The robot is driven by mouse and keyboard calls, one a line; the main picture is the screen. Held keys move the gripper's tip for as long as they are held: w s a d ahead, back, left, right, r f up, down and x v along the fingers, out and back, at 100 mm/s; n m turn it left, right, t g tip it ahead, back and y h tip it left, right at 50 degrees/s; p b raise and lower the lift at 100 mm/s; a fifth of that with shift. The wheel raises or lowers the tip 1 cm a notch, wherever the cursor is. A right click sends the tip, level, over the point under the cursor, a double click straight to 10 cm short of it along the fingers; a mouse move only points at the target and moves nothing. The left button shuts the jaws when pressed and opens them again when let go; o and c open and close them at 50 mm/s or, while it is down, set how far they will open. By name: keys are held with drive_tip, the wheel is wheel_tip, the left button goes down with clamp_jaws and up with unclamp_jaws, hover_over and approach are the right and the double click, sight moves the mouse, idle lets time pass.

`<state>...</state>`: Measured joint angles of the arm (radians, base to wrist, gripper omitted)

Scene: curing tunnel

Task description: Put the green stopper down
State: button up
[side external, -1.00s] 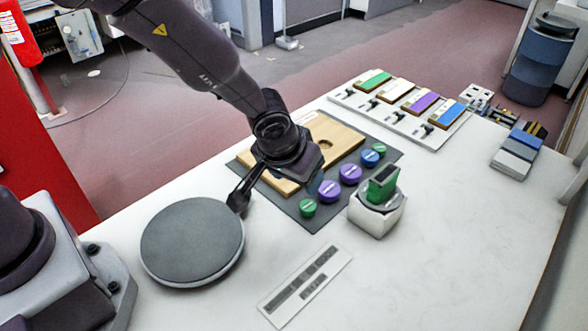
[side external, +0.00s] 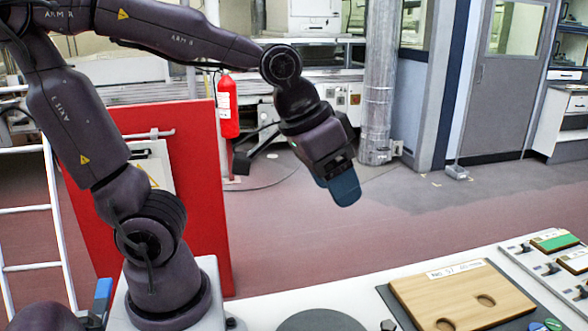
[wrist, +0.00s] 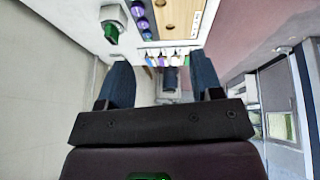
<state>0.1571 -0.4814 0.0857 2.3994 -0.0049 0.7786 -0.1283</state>
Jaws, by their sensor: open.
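My gripper (side external: 343,188) is raised off the table and points down and right in the side external view. In the wrist view its two blue-grey fingers stand wide apart (wrist: 162,84) with nothing between them. A round green stopper (side external: 554,324) is cut off at the bottom right of the side external view, in front of the wooden board (side external: 440,296) with holes. In the wrist view a green piece (wrist: 112,32) sits on a white block beside purple stoppers (wrist: 139,10), far beyond the fingers. I cannot tell which green piece is the stopper named.
A dark round plate (side external: 322,321) lies on the white table, left of the board. A panel with coloured labels (side external: 553,241) is at the far right. A red panel (side external: 200,180) and a fire extinguisher (side external: 228,106) stand behind my arm. Space around my gripper is clear.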

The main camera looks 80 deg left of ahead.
drive_tip(key=shift+m+y, duration=0.3)
drive_tip(key=shift+y, duration=0.2)
drive_tip(key=s, duration=0.1)
drive_tip(key=s+a+r, duration=0.1)
drive_tip(key=s, duration=0.1)
drive_tip(key=s+a, duration=0.1)
drive_tip(key=s, duration=0.1)
drive_tip(key=shift+s+r, duration=0.15)
drive_tip(key=shift+s, duration=0.05)
